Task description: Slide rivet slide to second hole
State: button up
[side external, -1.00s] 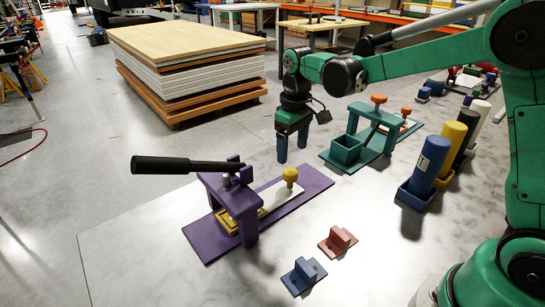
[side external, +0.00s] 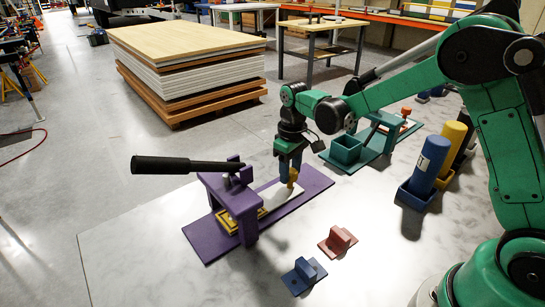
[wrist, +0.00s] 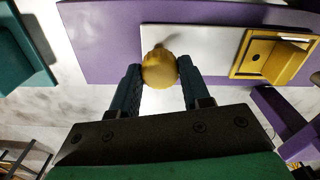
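The rivet slide is a white bar (side external: 272,195) lying on a long purple base (side external: 313,184). It carries a round yellow knob at one end, which shows in the wrist view (wrist: 159,69), and a yellow square holder (wrist: 267,54) at the other. In the side view the holder (side external: 229,221) sits partly under the purple press frame (side external: 246,204) with its black lever (side external: 175,165). My gripper (side external: 290,172) points down over the knob. In the wrist view its two dark fingers (wrist: 159,73) flank the knob and appear to touch it on both sides.
A red block (side external: 338,241) and a blue block (side external: 303,275) stand on the table in front of the base. A teal fixture (side external: 345,150) is behind right, with blue (side external: 427,165) and yellow (side external: 451,144) cylinders further right. The table left of the base is clear.

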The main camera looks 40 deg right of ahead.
grip_shut()
dwell(1.1)
